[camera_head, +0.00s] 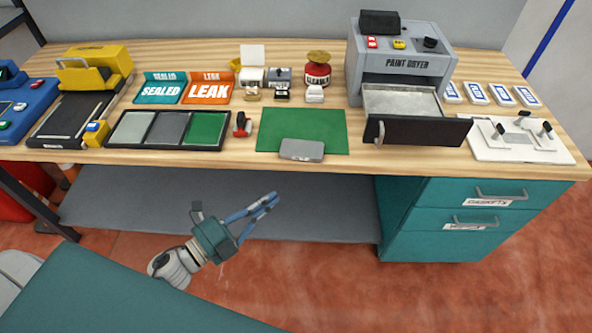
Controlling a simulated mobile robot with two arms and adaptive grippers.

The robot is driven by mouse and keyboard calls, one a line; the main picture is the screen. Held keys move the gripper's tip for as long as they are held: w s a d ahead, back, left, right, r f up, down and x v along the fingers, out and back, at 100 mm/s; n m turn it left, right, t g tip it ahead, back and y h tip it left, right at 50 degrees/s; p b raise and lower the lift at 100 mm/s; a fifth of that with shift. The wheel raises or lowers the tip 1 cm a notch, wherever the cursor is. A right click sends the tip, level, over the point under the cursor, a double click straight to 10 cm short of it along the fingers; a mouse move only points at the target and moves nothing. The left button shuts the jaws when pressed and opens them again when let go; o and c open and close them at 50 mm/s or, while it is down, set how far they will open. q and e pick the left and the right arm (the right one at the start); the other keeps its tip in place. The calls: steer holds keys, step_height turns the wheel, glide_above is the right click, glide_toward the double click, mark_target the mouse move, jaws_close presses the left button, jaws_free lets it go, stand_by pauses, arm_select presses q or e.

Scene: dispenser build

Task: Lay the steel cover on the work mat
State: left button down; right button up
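The steel cover appears to be the small grey rounded slab (302,149) at the front edge of the green work mat (290,122). It overlaps the mat's front edge; whether it lies flat cannot be told. The rest of the mat is bare. My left gripper (272,199), with blue fingers, is in front of the table and below its top, apart from the slab. Its fingertips come together and nothing shows between them. My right gripper is not in view.
Left of the mat are a red-and-black stamp (241,125) and a black three-part tray (166,146). The paint dryer (402,66) stands to the right with its drawer (418,131) pulled out. A white fixture (518,140) sits at the far right. Teal drawers (462,205) are below.

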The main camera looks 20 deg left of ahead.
arm_select(q)
glide_toward(309, 158)
steer(key=w+d, duration=0.3)
steer(key=shift+w+b, duration=0.45)
steer(key=shift+w, duration=0.25)
steer(key=shift+w+r, duration=0.1)
steer(key=shift+w, duration=0.05)
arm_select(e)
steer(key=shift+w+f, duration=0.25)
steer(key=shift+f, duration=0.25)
arm_select(q)
steer(key=shift+a, duration=0.1)
